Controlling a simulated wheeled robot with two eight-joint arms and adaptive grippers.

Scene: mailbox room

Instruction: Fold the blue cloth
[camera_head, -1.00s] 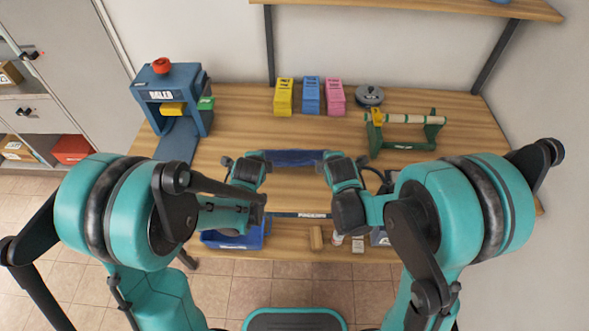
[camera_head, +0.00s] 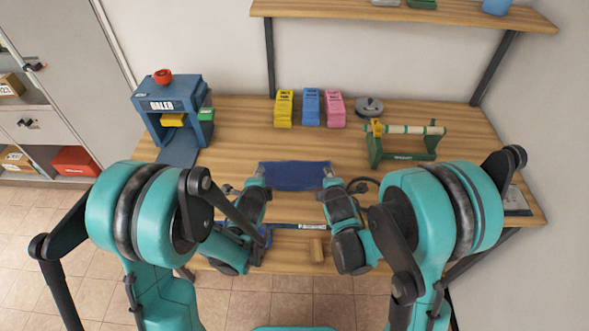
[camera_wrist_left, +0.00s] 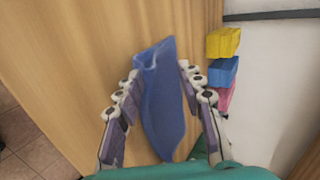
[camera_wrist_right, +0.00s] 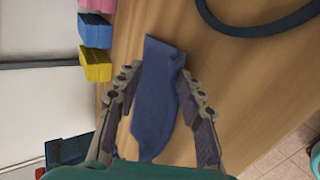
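The blue cloth (camera_head: 295,176) lies on the wooden table as a wide, short dark-blue rectangle, and I cannot tell how its layers lie. My left gripper (camera_head: 258,173) is at its left end and my right gripper (camera_head: 329,174) is at its right end. In the left wrist view the cloth (camera_wrist_left: 163,105) shows between the spread fingers of the left gripper (camera_wrist_left: 158,72). In the right wrist view the cloth (camera_wrist_right: 158,95) shows between the spread fingers of the right gripper (camera_wrist_right: 158,72). Both grippers look open, and contact with the cloth is unclear.
Yellow (camera_head: 283,108), blue (camera_head: 308,107) and pink (camera_head: 335,109) blocks stand behind the cloth. A blue baler (camera_head: 172,105) is at the back left and a green roll stand (camera_head: 404,143) at the right.

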